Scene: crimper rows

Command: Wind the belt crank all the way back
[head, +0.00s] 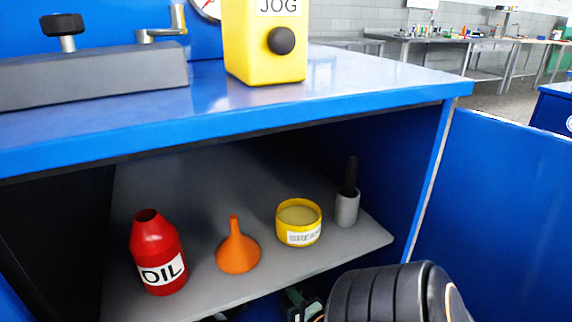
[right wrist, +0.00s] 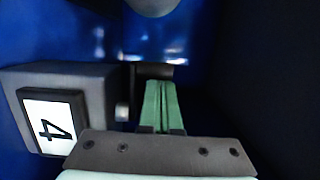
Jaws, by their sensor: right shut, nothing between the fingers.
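A grey metal crank (head: 163,35) with an upright handle stands by the blue panel at the upper left in the head view. I cannot tell for sure whether it is the belt crank. In the right wrist view my right gripper (right wrist: 161,86) has its green fingers shut together and empty. The fingertips point at a dark horizontal bar (right wrist: 180,72) on a blue surface; whether they touch it I cannot tell. A rounded grey part (right wrist: 152,5) shows at the top edge. My left gripper is not in view.
A grey block with a "4" plate (right wrist: 47,122) is close left of the fingers. The cabinet shelf (head: 200,185) holds a red oil bottle (head: 157,252), orange funnel (head: 238,250), yellow tin (head: 299,222) and grey cup (head: 347,208). A yellow JOG box (head: 262,60) stands above.

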